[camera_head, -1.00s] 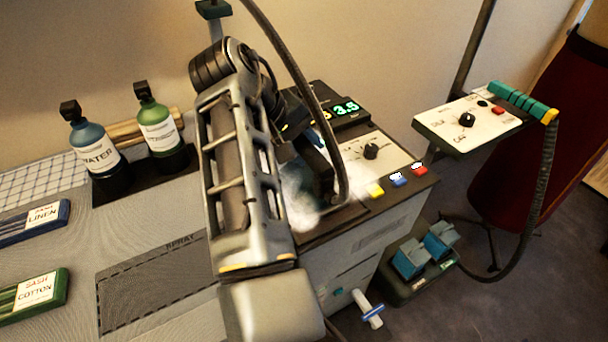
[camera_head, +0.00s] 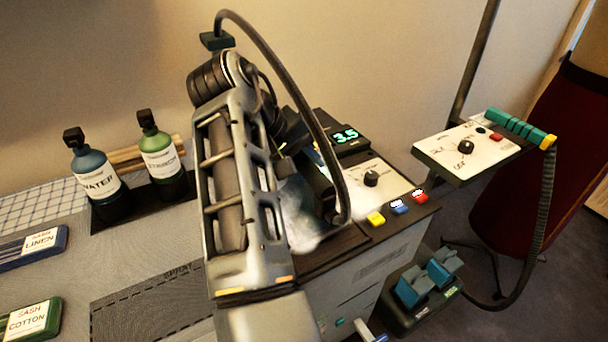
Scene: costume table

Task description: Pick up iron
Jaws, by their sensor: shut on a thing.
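The iron (camera_head: 319,172) shows as a dark shape on the right of my arm, above the rest plate of the steam station. White steam hangs around its lower side. A black hose curves from a post behind and down to it. My gripper (camera_head: 291,136) is mostly hidden behind my forearm and is shut on the iron. I cannot see the fingertips clearly, nor whether the iron's sole touches the plate.
The station has a green-lit display (camera_head: 345,135), a knob (camera_head: 371,180) and coloured buttons. Blue (camera_head: 97,173) and green (camera_head: 161,153) bottles stand at left. Linen (camera_head: 35,242) and cotton (camera_head: 28,321) trays lie front left. A control panel (camera_head: 468,153) stands at right.

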